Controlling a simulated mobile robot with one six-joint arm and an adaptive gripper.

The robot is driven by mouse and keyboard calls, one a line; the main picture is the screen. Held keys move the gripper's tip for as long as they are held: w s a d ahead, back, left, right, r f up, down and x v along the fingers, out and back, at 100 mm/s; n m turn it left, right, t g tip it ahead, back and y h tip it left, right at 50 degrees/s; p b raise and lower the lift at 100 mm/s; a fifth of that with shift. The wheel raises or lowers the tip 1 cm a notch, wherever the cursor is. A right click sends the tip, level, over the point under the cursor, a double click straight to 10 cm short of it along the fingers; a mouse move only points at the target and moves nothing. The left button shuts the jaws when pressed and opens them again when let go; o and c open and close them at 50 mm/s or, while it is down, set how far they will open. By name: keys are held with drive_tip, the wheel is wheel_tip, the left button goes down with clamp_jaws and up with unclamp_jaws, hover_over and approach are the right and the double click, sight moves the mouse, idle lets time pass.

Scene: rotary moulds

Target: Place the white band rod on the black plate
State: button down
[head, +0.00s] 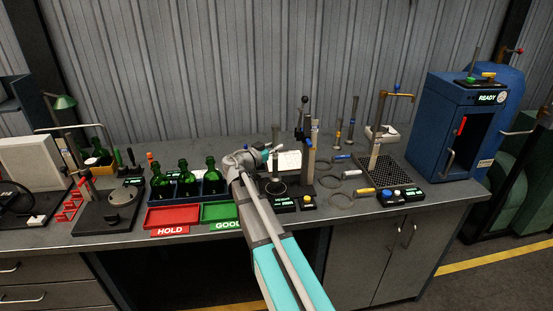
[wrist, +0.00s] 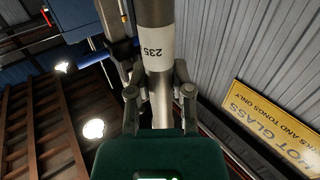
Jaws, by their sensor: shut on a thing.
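The white band rod (wrist: 162,105) is a grey metal rod with a white band marked 235. In the wrist view it stands between the two fingers of my gripper (wrist: 159,92), which is shut on it just below the band. In the head view my gripper (head: 273,152) is at the middle of the bench, with a thin upright rod (head: 275,135) at its end. The rod's lower end is hard to make out.
Several upright rods (head: 354,112) stand behind and right of my gripper, near loose rings (head: 341,201). Green bottles (head: 184,172) stand at left behind red (head: 172,217) and green (head: 221,212) trays. A blue oven (head: 462,125) closes the bench's right end.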

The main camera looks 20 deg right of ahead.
sight(276, 154)
idle(0.3)
drive_tip(key=shift+w+d+f+b, duration=0.15)
drive_tip(key=shift+f+b, duration=0.85)
drive_tip(key=shift+w+d+f+b, duration=0.1)
drive_tip(key=shift+d+f+b, duration=0.05)
drive_tip(key=shift+f+b, duration=0.85)
drive_tip(key=shift+f, duration=0.15)
drive_tip(key=c, duration=0.5)
unclamp_jaws()
drive_tip(key=shift+c, duration=0.2)
drive_tip(key=shift+r, duration=0.25)
drive_tip(key=v, duration=1.2)
